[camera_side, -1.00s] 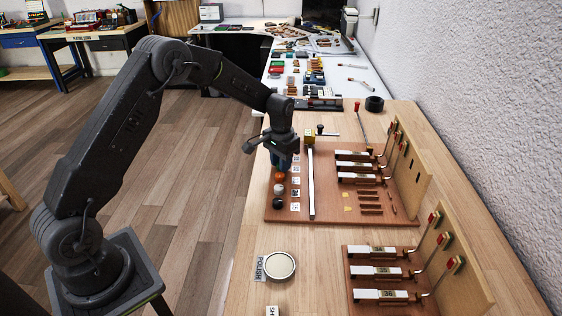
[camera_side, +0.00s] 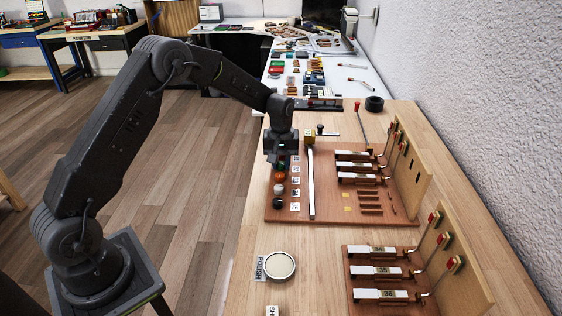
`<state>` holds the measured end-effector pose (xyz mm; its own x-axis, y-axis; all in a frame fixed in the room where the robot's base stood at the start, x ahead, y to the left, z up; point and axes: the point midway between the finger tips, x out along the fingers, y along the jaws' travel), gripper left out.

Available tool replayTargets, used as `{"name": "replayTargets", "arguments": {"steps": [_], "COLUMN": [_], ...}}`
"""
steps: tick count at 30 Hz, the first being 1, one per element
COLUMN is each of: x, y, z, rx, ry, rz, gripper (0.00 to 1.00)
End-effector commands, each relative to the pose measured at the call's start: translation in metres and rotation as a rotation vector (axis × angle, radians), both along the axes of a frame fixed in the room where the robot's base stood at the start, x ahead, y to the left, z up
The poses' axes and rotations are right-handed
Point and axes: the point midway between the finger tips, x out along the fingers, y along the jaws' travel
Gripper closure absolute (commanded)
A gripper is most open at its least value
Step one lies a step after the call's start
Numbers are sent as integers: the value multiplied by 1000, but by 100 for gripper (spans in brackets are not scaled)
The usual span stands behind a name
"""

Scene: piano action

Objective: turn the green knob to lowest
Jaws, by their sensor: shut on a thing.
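The green knob (camera_side: 282,165) sits at the far end of a row of knobs along the left edge of the brown board (camera_side: 330,213). My gripper (camera_side: 281,163) points down over it and is shut on it. The gripper's body and fingers hide most of the knob, so I cannot read its setting. Small white label tiles (camera_side: 295,181) stand to the right of the knobs.
An orange knob (camera_side: 280,176), a pale knob (camera_side: 279,189) and a black knob (camera_side: 278,201) are close in front. A pale rail (camera_side: 311,185) and key levers (camera_side: 358,167) lie to the right. A round tin (camera_side: 280,265) stands nearer the camera.

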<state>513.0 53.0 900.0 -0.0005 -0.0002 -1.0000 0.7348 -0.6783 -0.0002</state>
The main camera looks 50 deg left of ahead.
Motion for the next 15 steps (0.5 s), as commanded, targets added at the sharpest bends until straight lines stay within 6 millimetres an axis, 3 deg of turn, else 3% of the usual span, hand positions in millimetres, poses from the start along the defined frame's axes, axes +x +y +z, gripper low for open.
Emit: {"name": "replayTargets", "arguments": {"steps": [15], "x": [0], "y": [0], "z": [0], "rx": [0], "ry": [-3], "rz": [447], "gripper": [97]}}
